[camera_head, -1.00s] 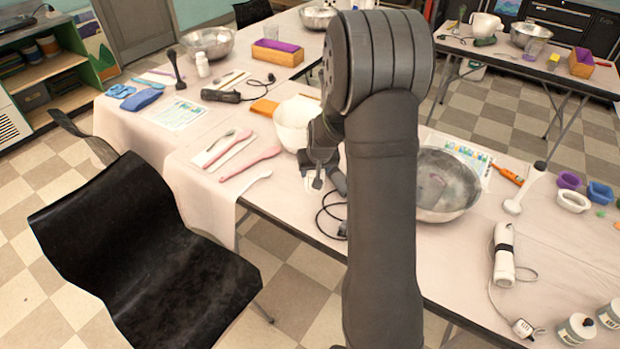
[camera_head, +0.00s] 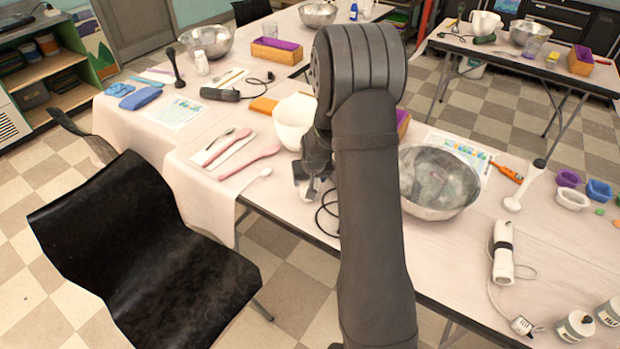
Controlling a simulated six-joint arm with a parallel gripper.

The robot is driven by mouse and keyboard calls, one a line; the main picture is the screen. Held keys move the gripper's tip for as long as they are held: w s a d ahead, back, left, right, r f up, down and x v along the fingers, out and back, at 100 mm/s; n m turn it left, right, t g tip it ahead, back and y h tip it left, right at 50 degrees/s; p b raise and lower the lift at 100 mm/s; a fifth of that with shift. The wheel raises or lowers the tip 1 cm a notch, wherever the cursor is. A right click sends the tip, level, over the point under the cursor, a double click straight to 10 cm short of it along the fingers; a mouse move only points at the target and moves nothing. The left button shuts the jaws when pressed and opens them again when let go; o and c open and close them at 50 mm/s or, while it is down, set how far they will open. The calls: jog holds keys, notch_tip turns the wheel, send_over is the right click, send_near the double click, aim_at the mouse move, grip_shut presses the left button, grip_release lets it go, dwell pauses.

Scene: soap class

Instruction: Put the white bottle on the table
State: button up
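Two white bottles with dark labels stand at the bottom right of the near table (camera_head: 450,262), one at the front (camera_head: 575,328) and one at the picture's edge (camera_head: 611,312). A small white bottle (camera_head: 202,64) stands on the far part of the tables at the upper left. I cannot tell which one the task means. My gripper (camera_head: 308,188) is over the table's front edge, left of the metal bowl and well apart from all these bottles. Its fingers are small and partly hidden by my arm, so I cannot tell whether it is open or holds anything.
A white bowl (camera_head: 292,122) stands just behind my gripper, with a metal bowl (camera_head: 438,182) to the right. Pink spatulas (camera_head: 250,160), a white spoon and a black cable lie close by. A white hand blender (camera_head: 503,255) lies at the right. A black chair (camera_head: 150,245) stands in front.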

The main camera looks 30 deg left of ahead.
jog(key=shift+o, duration=0.5)
jog(key=shift+r, duration=0.1)
jog(key=shift+r, duration=0.2)
jog(key=v, duration=1.1)
jog(key=shift+s+r, duration=0.15)
jog(key=shift+r, duration=0.2)
jog(key=shift+d, duration=0.1)
jog(key=x, duration=1.2)
jog(key=shift+f, duration=0.15)
jog(key=shift+r, duration=0.25)
